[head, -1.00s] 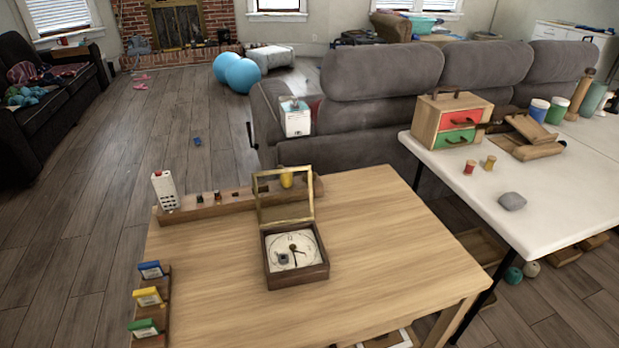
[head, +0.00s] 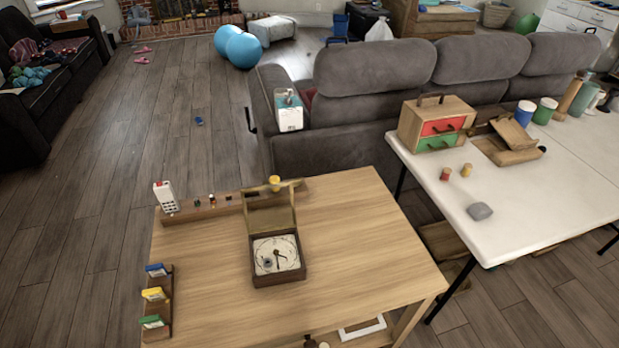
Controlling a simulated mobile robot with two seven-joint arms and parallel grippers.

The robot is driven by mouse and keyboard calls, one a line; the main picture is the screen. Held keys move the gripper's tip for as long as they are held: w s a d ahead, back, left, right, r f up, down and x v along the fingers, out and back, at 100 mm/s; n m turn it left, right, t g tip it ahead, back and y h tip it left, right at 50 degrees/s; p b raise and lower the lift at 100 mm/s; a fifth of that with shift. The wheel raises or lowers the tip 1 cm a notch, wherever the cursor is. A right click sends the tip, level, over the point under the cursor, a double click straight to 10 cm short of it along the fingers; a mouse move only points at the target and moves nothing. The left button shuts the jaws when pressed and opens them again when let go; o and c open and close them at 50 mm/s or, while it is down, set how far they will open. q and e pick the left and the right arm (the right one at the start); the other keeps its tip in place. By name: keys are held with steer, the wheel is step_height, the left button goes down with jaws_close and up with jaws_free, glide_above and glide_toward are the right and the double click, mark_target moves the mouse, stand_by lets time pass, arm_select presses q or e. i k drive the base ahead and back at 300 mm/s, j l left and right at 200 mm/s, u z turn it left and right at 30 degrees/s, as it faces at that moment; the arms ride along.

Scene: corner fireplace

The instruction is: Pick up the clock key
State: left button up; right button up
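A square wooden clock box (head: 278,280) stands on the light wood table, with its framed lid (head: 271,216) raised. Inside is a pale dial (head: 290,249) with dark hands (head: 278,258). A small grey piece (head: 267,263) shows at the lower left of the dial; it is too small to tell whether it is the clock key. I cannot make out a clear key shape elsewhere. Neither of my grippers is in view.
Behind the box runs a wooden rack (head: 230,205) with small items and a white handset (head: 166,195). A rack with blue, yellow and green pieces (head: 153,294) lies at the table's left. The table's right half (head: 365,240) is clear. A white table (head: 540,215) stands right.

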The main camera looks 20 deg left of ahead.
mark_target(297, 182)
steer(key=i+l+u, duration=0.1)
steer(key=l+u, duration=0.15)
steer(key=u, duration=0.15)
steer(key=l+u, duration=0.25)
steer(key=u, duration=1.45)
steer(key=i+l, duration=0.05)
